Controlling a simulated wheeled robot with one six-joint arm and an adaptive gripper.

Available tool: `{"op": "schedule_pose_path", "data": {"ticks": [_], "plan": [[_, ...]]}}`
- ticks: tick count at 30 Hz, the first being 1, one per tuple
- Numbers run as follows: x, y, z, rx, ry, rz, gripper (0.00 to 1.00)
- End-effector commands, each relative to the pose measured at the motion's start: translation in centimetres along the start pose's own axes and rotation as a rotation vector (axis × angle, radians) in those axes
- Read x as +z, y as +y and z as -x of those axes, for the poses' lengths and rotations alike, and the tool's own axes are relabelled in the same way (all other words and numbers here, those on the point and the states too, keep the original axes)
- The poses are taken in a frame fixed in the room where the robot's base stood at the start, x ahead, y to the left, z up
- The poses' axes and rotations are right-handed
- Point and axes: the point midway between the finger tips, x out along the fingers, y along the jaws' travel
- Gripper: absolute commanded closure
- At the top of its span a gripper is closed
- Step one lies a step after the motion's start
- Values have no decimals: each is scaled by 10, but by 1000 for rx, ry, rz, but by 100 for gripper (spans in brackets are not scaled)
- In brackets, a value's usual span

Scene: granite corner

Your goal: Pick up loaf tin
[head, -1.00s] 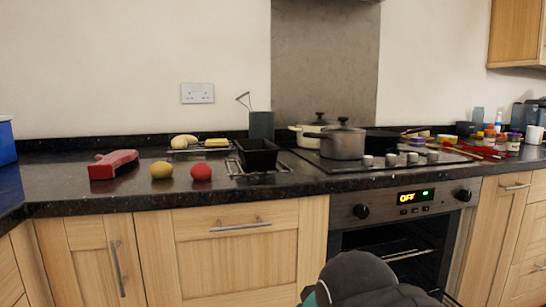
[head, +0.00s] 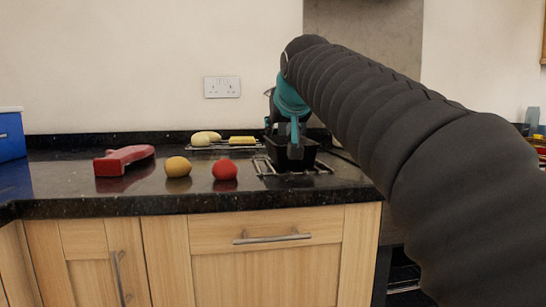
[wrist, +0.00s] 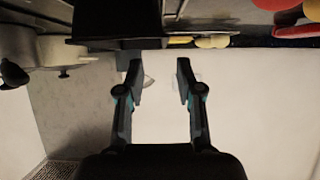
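The black loaf tin (head: 306,156) sits on a wire rack on the dark counter, partly hidden by my gripper in the head view. My gripper (head: 293,140) is at the tin's near side or rim, its fingers overlapping the tin in the picture; I cannot tell whether they touch. In the wrist view, which is upside down, the tin (wrist: 115,22) is a dark block at the top, just past the fingertips and mostly to their left. My gripper (wrist: 159,66) is open there, with nothing seen between the fingers.
A wire rack (head: 266,168) lies under the tin. A red ball (head: 225,170), a yellow-brown potato-like item (head: 178,167) and a red object (head: 123,160) stand to its left. Yellow food (head: 242,140) lies behind. A grey pot (wrist: 75,48) shows in the wrist view.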

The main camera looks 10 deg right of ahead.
Motion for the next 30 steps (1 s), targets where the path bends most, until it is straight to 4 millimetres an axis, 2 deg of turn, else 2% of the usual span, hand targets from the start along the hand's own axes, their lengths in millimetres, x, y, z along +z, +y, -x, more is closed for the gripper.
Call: {"op": "schedule_pose_path", "data": {"ticks": [3,9,19,25,30], "plan": [[1,3,-24,5,-3,-2,64],[0,4,-57,6,-3,-3,64],[-3,0,-79,2,-2,-1,64],[-12,-5,-104,1,-2,0,64],[-12,-5,-121,1,-1,-1,64]]}}
